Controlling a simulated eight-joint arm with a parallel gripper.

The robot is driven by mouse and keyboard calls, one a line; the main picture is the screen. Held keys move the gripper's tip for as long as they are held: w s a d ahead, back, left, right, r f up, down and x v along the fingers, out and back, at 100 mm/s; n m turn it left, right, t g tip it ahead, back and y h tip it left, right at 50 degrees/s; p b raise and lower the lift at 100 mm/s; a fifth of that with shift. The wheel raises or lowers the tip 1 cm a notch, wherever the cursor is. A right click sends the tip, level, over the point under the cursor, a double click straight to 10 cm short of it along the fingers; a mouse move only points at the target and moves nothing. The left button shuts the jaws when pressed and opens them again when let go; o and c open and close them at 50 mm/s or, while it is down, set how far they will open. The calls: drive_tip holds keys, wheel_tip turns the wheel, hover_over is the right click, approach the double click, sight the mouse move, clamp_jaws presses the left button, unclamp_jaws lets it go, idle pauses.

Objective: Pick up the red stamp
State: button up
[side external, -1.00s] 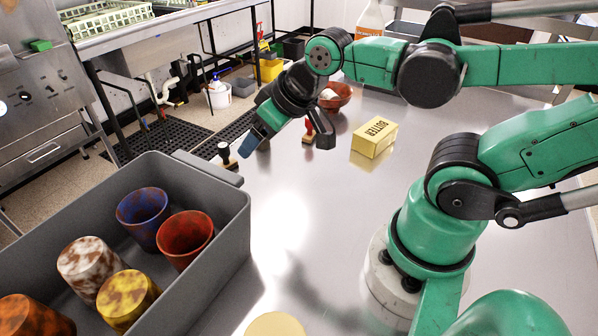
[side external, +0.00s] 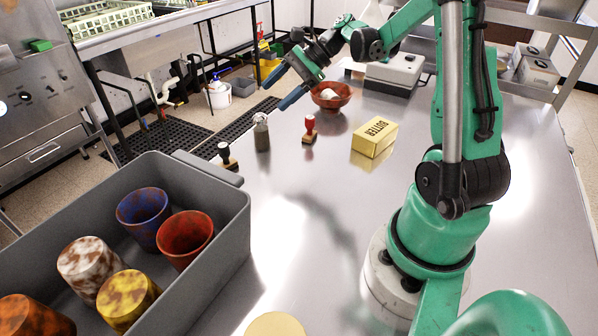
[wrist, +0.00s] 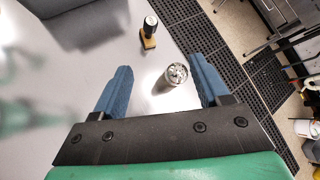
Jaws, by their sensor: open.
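The red stamp (side external: 309,130) stands upright on the metal table in the side view, with a red handle and a wooden base. It does not show in the wrist view. My gripper (side external: 288,97) is raised above the table's far left edge, apart from the stamp and up and left of it in the picture. Its blue fingers (wrist: 160,82) are spread with nothing held between them. A black stamp (side external: 227,156) stands to the left, and also shows in the wrist view (wrist: 149,32).
A grey-green canister (side external: 261,133) stands between the two stamps; in the wrist view its top (wrist: 176,75) appears between my fingers. A yellow butter box (side external: 374,138) and red bowl (side external: 331,96) are nearby. A grey bin (side external: 215,262) holds several cups.

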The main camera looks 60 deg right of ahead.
sight(303, 141)
drive_tip(key=s+d+m+t, duration=0.1)
drive_tip(key=d, duration=0.1)
drive_tip(key=s+d+f+m+t+y, duration=0.1)
drive_tip(key=d+m, duration=0.1)
drive_tip(key=d, duration=0.1)
drive_tip(key=s+d+f+m+y, duration=0.1)
drive_tip(key=d+m, duration=0.1)
drive_tip(key=d, duration=0.1)
drive_tip(key=shift+s+f+t, duration=0.15)
drive_tip(key=shift+f+t, duration=0.1)
drive_tip(key=shift+t, duration=0.15)
drive_tip(key=shift+s+d+f+m, duration=0.1)
drive_tip(key=shift+d+f+m, duration=0.05)
drive_tip(key=shift+f+m, duration=0.15)
wheel_tip(303, 141, down, 4)
drive_tip(key=shift+f, duration=0.1)
wheel_tip(303, 141, down, 2)
drive_tip(key=shift+f, duration=0.25)
drive_tip(key=shift+x, duration=1.45)
drive_tip(key=shift+r, duration=0.15)
clamp_jaws()
